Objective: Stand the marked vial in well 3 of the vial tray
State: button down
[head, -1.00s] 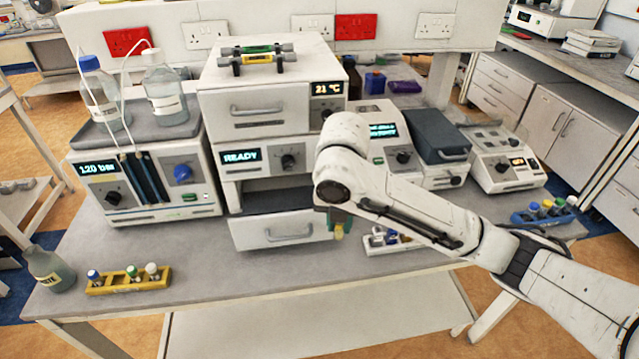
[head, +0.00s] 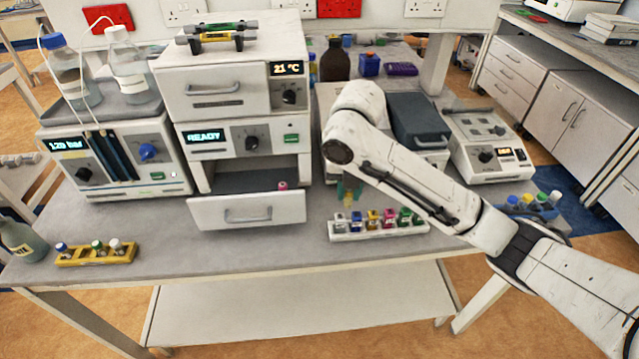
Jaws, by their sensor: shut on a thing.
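Any mark on this vial is too small to make out. The white vial tray (head: 345,238) lies on the bench just below and in front of the gripper. Well numbers cannot be read, and I cannot tell which well is free.
An open drawer (head: 247,212) under the READY unit juts out left of the gripper, with a pink-topped item (head: 282,186) inside. A yellow rack (head: 96,257) stands at the left, a blue rack (head: 530,212) at the right. Bench between drawer and yellow rack is clear.

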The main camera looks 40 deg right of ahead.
jog(key=w+d+f+b, duration=0.1)
jog(key=w+f+b, duration=0.1)
jog(key=w, duration=0.1)
jog(key=w+d+f+b, duration=0.1)
jog(key=w+f+b, duration=0.2)
jog(key=w+d+f+b, duration=0.1)
jog(key=w+f+b, duration=0.1)
jog(key=w+b, duration=0.1)
jog(key=shift+w+f, duration=0.1)
jog(key=shift+f, duration=0.25)
jog(key=shift+w+d+f+b, duration=0.15)
jog(key=shift+w+f+b, duration=0.15)
jog(key=shift+w+b, duration=0.2)
jog(key=shift+w+f+b, duration=0.1)
jog(key=shift+f+b, duration=0.15)
jog(key=shift+b, duration=0.05)
jog(key=shift+d+f+p, duration=0.1)
jog(key=shift+f+p, duration=0.3)
jog(key=shift+f, duration=1.05)
jog(key=shift+f, duration=0.1)
jog(key=c, duration=1)
grip_release()
